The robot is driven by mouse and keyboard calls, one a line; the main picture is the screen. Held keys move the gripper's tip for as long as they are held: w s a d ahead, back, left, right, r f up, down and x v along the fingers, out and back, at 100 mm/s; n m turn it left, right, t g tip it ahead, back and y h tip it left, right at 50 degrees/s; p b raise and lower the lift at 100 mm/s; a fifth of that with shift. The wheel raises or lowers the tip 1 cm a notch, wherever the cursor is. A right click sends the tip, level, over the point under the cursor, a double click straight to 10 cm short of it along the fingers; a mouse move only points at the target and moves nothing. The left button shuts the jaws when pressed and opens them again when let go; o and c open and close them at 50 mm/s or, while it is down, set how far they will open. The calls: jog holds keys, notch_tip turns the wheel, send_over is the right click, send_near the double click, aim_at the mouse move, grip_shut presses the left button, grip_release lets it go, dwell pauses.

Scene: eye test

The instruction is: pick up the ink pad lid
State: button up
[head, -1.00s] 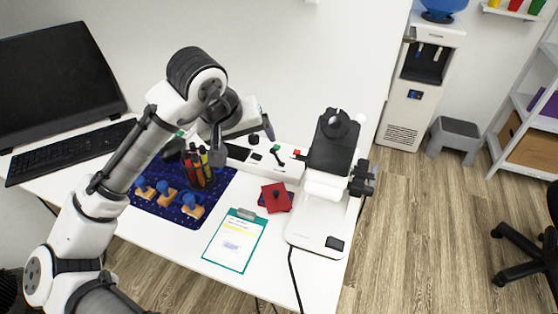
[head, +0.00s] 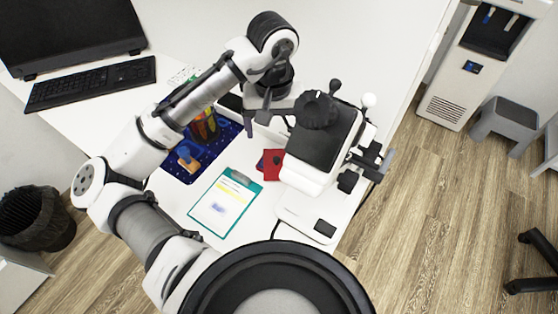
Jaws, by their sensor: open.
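The ink pad lid (head: 272,171) is a red square plate with a small black knob. It lies on the white desk, just right of the clipboard and left of the white machine. A dark purple edge, perhaps the ink pad (head: 260,163), shows at its left side; I cannot tell whether the lid rests on it. My gripper (head: 257,120) is open, above and beyond the lid in the picture and apart from it. Its fingers are small and partly merge with the dark things behind, and I see nothing held.
The white machine (head: 323,138) with black knobs and levers stands close to the lid's right. A teal clipboard (head: 208,214) lies to the left. A blue mat (head: 203,167) holds a stamp (head: 187,158) and a pen holder (head: 206,125). My arm hides part of the mat.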

aim_at(279, 151)
jog(key=f, duration=1)
jog(key=shift+w+d, duration=0.2)
jog(key=shift+r, duration=0.1)
jog(key=c, duration=1.1)
jog(key=r+m+p, duration=0.6)
jog(key=r, duration=0.1)
jog(key=shift+d+p, duration=0.35)
jog(key=shift+p, duration=0.05)
jog(key=shift+c, duration=0.2)
jog(key=shift+f+b, duration=2.7)
jog(key=shift+f, duration=0.55)
